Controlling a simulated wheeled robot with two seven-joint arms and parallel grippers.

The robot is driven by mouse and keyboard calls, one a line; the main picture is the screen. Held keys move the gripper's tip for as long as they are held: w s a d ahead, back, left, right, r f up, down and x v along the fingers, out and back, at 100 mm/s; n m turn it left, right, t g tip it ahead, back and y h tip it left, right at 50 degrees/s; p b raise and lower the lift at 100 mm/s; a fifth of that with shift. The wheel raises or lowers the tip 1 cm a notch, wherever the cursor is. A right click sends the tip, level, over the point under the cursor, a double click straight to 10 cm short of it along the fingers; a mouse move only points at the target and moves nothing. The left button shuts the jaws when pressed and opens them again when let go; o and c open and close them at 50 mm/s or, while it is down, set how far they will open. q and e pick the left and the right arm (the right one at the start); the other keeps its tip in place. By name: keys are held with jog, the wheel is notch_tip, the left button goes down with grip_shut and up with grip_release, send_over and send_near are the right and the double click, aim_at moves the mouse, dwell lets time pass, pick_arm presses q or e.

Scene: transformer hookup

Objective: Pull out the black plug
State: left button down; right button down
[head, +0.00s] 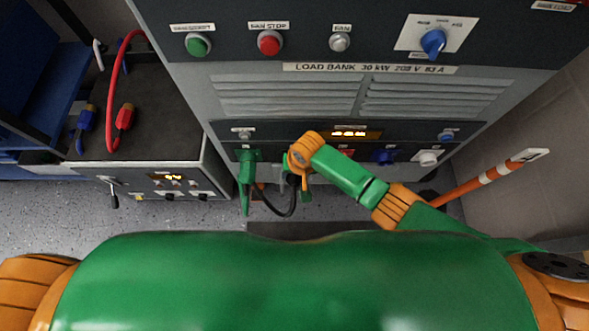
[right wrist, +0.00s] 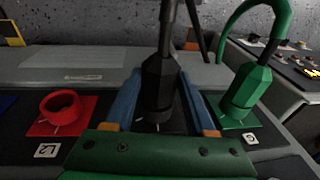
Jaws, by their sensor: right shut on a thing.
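The black plug (right wrist: 158,82) stands upright between the blue fingers of my right gripper (right wrist: 160,98) in the right wrist view, with its black cable rising from the top. The gripper is shut on it. The plug's lower end is at the dark socket plate (right wrist: 150,127), partly hidden by the gripper; I cannot tell whether it is fully seated. In the head view my right gripper (head: 301,178) is at the lower front of the load bank (head: 290,95), and the black cable (head: 283,212) loops down below it. My left gripper is not in view.
A green plug (right wrist: 246,90) sits in the green socket right of the black plug. An empty red socket (right wrist: 62,112) is on the left. A side unit (head: 160,135) carries red and blue connectors at left. An orange-white striped pole (head: 495,176) stands at right.

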aim_at(295, 187)
jog(key=shift+s+p, duration=1.4)
jog(key=shift+s, duration=0.25)
jog(key=s+p, duration=0.3)
jog(key=s, duration=0.2)
